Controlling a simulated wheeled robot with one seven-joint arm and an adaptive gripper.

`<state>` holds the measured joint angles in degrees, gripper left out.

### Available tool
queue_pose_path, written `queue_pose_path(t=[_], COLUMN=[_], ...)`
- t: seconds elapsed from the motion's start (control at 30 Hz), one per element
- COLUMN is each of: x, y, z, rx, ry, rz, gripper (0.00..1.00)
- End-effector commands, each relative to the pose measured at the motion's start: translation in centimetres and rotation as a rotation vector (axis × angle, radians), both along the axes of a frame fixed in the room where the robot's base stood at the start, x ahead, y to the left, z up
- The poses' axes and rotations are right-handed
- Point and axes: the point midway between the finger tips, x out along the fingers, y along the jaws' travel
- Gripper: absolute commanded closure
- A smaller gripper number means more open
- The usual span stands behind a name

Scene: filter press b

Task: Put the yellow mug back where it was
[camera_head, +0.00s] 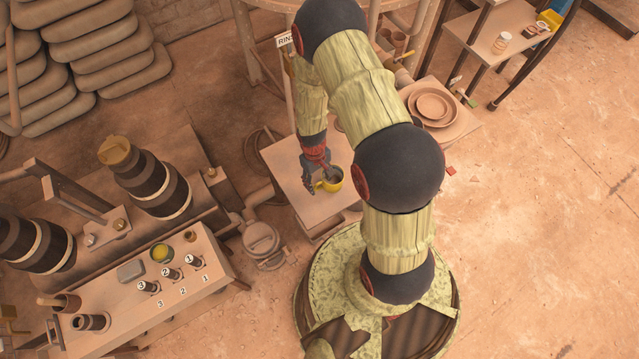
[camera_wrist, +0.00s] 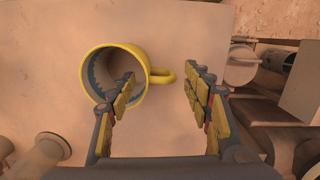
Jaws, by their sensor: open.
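The yellow mug (camera_head: 332,183) stands upright on a small pale table (camera_head: 283,168) in the head view. In the wrist view the mug (camera_wrist: 140,58) is seen from above, with its dark inside showing and its handle to the right. My gripper (camera_wrist: 160,82) is open around the mug's handle side. Its left fingertip overlaps the mug's opening and its right fingertip is just right of the handle. I cannot tell whether either finger touches the mug. In the head view my gripper (camera_head: 317,180) is at the mug's left side.
Stacked plates (camera_head: 434,106) sit at the upper right.

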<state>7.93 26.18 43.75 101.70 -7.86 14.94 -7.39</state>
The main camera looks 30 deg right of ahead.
Motion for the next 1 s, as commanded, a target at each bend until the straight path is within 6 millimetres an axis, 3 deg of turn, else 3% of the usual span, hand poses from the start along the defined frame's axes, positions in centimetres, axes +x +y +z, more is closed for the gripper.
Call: queue_pose_path(t=[0.03, 0.2, 0.4, 0.57, 0.67, 0.77, 0.87, 1.0], x=[0.3, 0.6, 0.9, 1.1, 2.0, 3.4, 4.4, 4.1], y=[0.0, 0.1, 0.1, 0.2, 0.2, 0.5, 1.0, 1.9], z=[1.6, 5.0, 7.8, 9.0, 11.2, 15.6, 21.7, 30.1], rx=[0.000, -0.001, 0.000, 0.000, -0.005, -0.012, -0.018, -0.023], ry=[-0.003, -0.003, -0.001, -0.004, -0.027, -0.073, -0.136, -0.223], rz=[0.001, 0.000, 0.001, 0.001, -0.003, -0.012, -0.025, -0.044], gripper=[0.50, 0.50, 0.50, 0.50, 0.50, 0.50, 0.50, 0.50])
